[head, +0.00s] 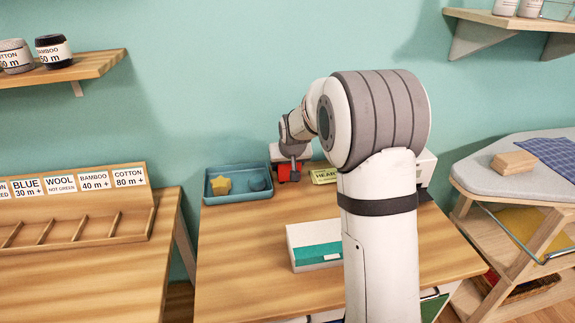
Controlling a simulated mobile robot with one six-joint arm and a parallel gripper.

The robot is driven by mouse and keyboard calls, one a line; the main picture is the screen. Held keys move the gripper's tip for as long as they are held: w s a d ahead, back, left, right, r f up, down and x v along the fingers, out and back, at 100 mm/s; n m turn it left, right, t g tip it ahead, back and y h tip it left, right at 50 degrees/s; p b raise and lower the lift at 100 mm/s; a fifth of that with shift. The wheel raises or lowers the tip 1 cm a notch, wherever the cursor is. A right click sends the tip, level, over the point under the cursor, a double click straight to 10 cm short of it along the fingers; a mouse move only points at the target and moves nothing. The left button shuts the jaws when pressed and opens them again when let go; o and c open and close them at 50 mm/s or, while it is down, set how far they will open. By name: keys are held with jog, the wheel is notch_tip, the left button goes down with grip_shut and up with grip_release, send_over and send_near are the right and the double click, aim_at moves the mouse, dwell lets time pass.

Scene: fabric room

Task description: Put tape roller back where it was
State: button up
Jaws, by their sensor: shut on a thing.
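My gripper (292,163) is at the back of the wooden table, just right of the blue tray. It points down and is shut on a small red and dark thing (283,173), which I take to be the tape roller. The arm and gripper hide part of it. I cannot tell whether it touches the table or hangs just above it.
The blue tray (210,198) holds a yellow star (221,185) and a dark round thing (258,183). A yellow labelled block (323,176) lies right of my gripper. A white and teal box (318,254) stands in front. The table's front left (240,270) is clear.

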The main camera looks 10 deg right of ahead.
jog(key=shift+f, duration=0.1)
jog(key=o, duration=0.8)
jog(key=shift+s+r, duration=0.1)
jog(key=shift+r, duration=0.25)
jog(key=p+v, duration=0.1)
jog(key=v, duration=1)
jog(key=shift+s+r, duration=0.15)
jog(key=shift+r, duration=0.1)
